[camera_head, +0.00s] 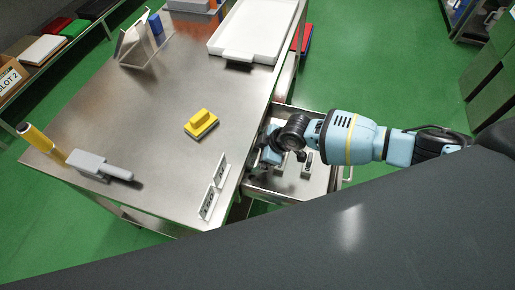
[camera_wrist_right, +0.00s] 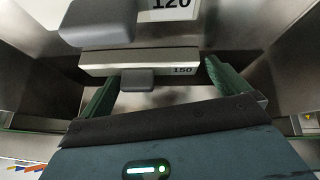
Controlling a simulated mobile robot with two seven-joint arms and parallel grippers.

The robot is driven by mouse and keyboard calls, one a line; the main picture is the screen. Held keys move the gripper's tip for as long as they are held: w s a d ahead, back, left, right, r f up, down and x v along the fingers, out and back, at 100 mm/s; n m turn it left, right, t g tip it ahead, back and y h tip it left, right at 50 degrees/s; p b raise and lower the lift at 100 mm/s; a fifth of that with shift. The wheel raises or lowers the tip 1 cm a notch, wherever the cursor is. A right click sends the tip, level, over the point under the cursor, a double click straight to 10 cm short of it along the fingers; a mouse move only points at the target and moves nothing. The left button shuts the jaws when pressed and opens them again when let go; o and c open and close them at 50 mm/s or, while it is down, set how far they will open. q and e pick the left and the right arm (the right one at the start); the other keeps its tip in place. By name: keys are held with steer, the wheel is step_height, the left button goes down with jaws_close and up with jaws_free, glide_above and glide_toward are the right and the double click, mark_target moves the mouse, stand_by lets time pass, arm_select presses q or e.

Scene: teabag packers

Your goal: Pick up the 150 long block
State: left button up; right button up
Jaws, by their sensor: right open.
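The 150 long block (camera_wrist_right: 185,69) shows in the right wrist view as a pale metal bar with "150" on its side and a dark grey knob (camera_wrist_right: 137,80) in front. My right gripper (camera_wrist_right: 164,68) is open, with one green finger on each side of the knob; the fingertips are close to the block's near face, and I cannot tell whether they touch it. In the head view my right gripper (camera_head: 272,153) is down in the open drawer (camera_head: 318,188) and partly hidden by its wrist. My left gripper is not in view.
A block marked "120" (camera_wrist_right: 168,11) lies just beyond. A small dark-topped block (camera_head: 307,163) is in the drawer. Drawer walls stand close around my right gripper.

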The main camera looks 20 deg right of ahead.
steer(key=c, duration=0.7)
steer(key=shift+r, duration=0.15)
steer(key=shift+c, duration=0.2)
steer(key=shift+r, duration=0.45)
steer(key=s+d, duration=0.2)
steer(key=d, duration=0.1)
steer(key=shift+s, duration=0.25)
step_height(320, 180, up, 12)
steer(key=shift+r+p, duration=0.2)
steer(key=shift+p, duration=0.4)
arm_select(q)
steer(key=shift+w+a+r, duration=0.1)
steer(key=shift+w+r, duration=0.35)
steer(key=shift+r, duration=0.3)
arm_select(e)
steer(key=shift+r, duration=0.8)
